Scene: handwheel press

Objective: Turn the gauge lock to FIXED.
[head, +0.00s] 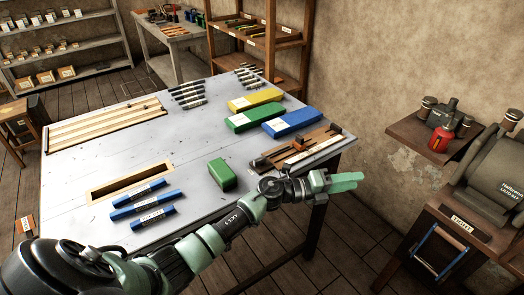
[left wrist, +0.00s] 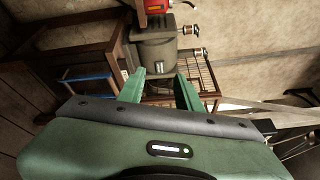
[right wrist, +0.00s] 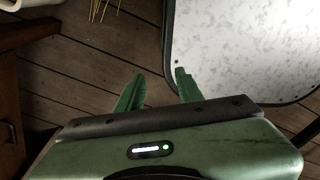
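A wooden fixture board (head: 297,146) with dark blocks, a pale strip and a small dark knob lies at the table's right front corner. It may carry the gauge lock, but the lock and its lettering are too small to tell. My left gripper (head: 344,182) is just past the table's front right edge, to the right of and nearer than the board, touching nothing. In the left wrist view my left gripper (left wrist: 159,92) is open and empty, facing the grinder side. My right gripper (right wrist: 158,92) is open and empty over the floor.
The grey table (head: 215,130) holds a green block (head: 222,174), blue bars (head: 143,203), yellow, green and blue boxes (head: 290,122) and several dark tools. A wall shelf (head: 425,133) and a grinder (head: 490,175) stand right.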

